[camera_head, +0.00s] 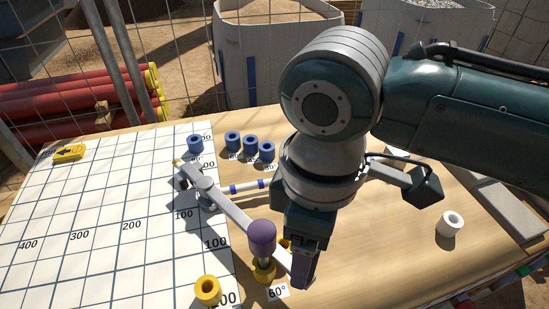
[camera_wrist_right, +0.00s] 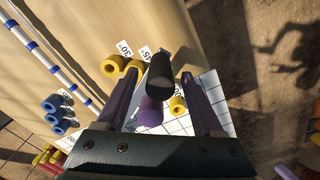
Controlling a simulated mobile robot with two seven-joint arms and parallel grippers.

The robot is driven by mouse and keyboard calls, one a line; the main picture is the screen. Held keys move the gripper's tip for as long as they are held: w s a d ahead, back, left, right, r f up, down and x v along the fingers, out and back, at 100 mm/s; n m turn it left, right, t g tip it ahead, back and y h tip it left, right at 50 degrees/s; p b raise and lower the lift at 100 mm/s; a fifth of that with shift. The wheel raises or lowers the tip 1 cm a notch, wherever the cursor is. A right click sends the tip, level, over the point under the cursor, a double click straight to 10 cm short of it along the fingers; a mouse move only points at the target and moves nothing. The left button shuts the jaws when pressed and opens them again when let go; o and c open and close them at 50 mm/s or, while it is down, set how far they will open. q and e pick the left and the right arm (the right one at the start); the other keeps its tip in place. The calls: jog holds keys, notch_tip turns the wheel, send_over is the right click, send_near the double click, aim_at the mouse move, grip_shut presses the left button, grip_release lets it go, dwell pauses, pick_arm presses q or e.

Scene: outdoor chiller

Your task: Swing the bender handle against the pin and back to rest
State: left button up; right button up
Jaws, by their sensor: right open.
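The bender's grey handle bar (camera_head: 235,213) runs from its pivot on the white grid board (camera_head: 110,215) down and right to my right gripper (camera_head: 303,270). A purple-topped pin (camera_head: 262,236) stands in a yellow collar close beside the bar, by the 60° label; I cannot tell whether they touch. In the wrist view, the open fingers of my right gripper (camera_wrist_right: 164,78) stand on either side of a black upright grip (camera_wrist_right: 160,70), apparently the handle's end. The purple pin top (camera_wrist_right: 150,112) shows below it. My gripper hides this grip in the head view. My left gripper is out of view.
Several blue collars (camera_head: 233,140) stand at the board's far right edge. A yellow collar (camera_head: 207,290) stands at the front and a white one (camera_head: 449,224) at the right. A yellow tool (camera_head: 69,152) lies far left. A blue-banded white rod (camera_head: 250,186) lies near the pivot.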

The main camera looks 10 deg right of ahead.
notch_tip(320, 180, down, 4)
jog(key=shift+f+b, duration=0.1)
jog(key=shift+b, duration=0.25)
grip_shut()
dwell(0.4)
dwell(0.9)
